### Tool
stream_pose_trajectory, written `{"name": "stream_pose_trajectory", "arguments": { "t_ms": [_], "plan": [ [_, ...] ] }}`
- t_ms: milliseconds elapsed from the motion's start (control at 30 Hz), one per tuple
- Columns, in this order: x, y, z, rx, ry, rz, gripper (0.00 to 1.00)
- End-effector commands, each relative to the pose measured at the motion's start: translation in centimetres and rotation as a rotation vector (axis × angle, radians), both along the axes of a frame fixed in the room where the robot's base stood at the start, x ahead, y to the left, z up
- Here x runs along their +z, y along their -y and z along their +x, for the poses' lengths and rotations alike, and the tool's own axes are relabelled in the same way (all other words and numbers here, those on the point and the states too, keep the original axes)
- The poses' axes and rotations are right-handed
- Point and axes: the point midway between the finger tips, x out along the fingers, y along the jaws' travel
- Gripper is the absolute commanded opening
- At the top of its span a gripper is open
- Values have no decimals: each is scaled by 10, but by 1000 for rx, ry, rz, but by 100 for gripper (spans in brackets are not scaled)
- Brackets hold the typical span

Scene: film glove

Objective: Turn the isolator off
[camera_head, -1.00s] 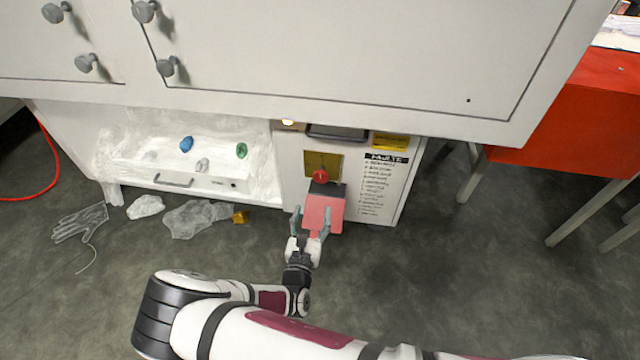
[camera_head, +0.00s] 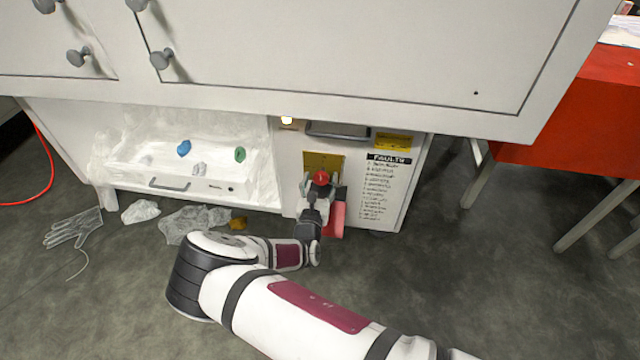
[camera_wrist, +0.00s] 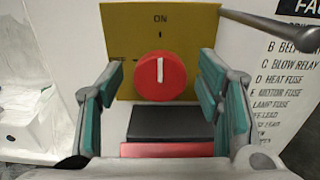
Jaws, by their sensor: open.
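The isolator is a round red knob (camera_wrist: 160,75) on a yellow plate (camera_wrist: 190,20) marked ON at its top. The white line on the knob stands upright, towards the ON mark. The knob also shows in the head view (camera_head: 321,178), on the front of a white cabinet. My gripper (camera_wrist: 164,90) is open, with one teal-padded finger to each side of the knob. The fingers appear apart from the knob, and it is empty. In the head view my gripper (camera_head: 318,184) is partly hidden by my wrist.
A red and black box (camera_wrist: 165,130) sticks out just below the knob; it also shows in the head view (camera_head: 338,215). A grey bar (camera_wrist: 270,28) crosses the upper right. A white drawer (camera_head: 215,185) with a handle stands left. A glove (camera_head: 72,228) and plastic lie on the floor.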

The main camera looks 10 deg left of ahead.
Motion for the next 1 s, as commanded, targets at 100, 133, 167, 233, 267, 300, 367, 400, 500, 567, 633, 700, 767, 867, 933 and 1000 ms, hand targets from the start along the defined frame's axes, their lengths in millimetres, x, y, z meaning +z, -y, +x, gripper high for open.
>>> {"name": "stream_pose_trajectory", "arguments": {
  "t_ms": [100, 133, 167, 233, 267, 300, 367, 400, 500, 567, 633, 700, 767, 867, 933, 1000],
  "plan": [
    [0, 0, 2, 0, 0, 0, 59],
    [0, 0, 2, 0, 0, 0, 59],
    [0, 0, 2, 0, 0, 0, 59],
    [0, 0, 2, 0, 0, 0, 59],
    [0, 0, 2, 0, 0, 0, 59],
    [0, 0, 2, 0, 0, 0, 55],
    [0, 0, 2, 0, 0, 0, 41],
    [0, 0, 2, 0, 0, 0, 32],
    [0, 0, 2, 0, 0, 0, 13],
    [0, 0, 2, 0, 0, 0, 13],
    [0, 0, 2, 0, 0, -1, 13],
    [0, 0, 2, 0, 0, -5, 13],
    [1, 0, 2, 0, 0, -13, 13],
    [1, 0, 2, 0, -1, -39, 13],
    [1, 0, 2, 0, -2, -67, 13],
    [1, -1, 2, 1, -4, -105, 13]
  ]
}}
